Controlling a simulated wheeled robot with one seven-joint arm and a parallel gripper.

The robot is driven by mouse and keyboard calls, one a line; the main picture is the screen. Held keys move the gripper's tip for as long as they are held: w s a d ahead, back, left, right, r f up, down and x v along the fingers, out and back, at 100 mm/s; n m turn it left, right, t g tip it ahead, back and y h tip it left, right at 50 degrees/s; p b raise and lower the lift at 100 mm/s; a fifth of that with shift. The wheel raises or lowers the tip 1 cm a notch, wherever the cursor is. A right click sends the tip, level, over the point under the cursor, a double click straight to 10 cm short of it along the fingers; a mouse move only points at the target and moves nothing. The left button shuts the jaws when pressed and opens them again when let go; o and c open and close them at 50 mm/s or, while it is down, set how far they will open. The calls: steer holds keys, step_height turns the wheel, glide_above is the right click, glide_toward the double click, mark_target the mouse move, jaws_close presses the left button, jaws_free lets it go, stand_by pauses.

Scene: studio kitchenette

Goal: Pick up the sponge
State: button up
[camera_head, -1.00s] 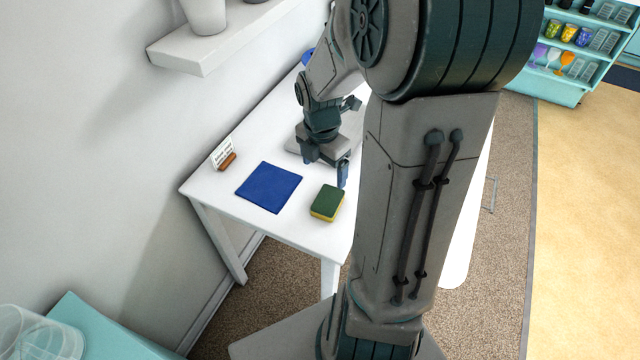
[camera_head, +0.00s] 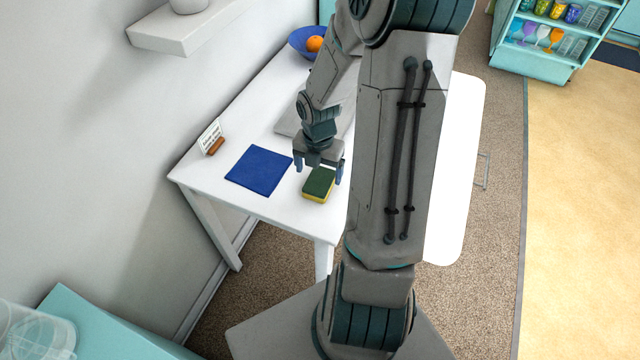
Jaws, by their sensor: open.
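The sponge (camera_head: 318,184), green on top and yellow below, lies flat on the white table (camera_head: 224,197) near its front edge. My gripper (camera_head: 319,173) is open and points down, with one finger at each side of the sponge's far part as seen in the picture. The fingers look apart from the sponge. I cannot tell the exact height of the fingertips above the table.
A blue cloth (camera_head: 259,170) lies flat left of the sponge. A small card in a wooden stand (camera_head: 211,138) stands at the table's left edge. A blue bowl (camera_head: 299,42) with an orange (camera_head: 314,44) is at the back. A wall shelf (camera_head: 185,30) juts out above.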

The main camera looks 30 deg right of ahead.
mark_target(319, 180)
steer(key=f, duration=0.4)
steer(key=shift+w+d+f+b, duration=0.2)
steer(key=shift+d+f+b, duration=0.05)
steer(key=shift+f+b, duration=0.15)
steer(key=c, duration=1.1)
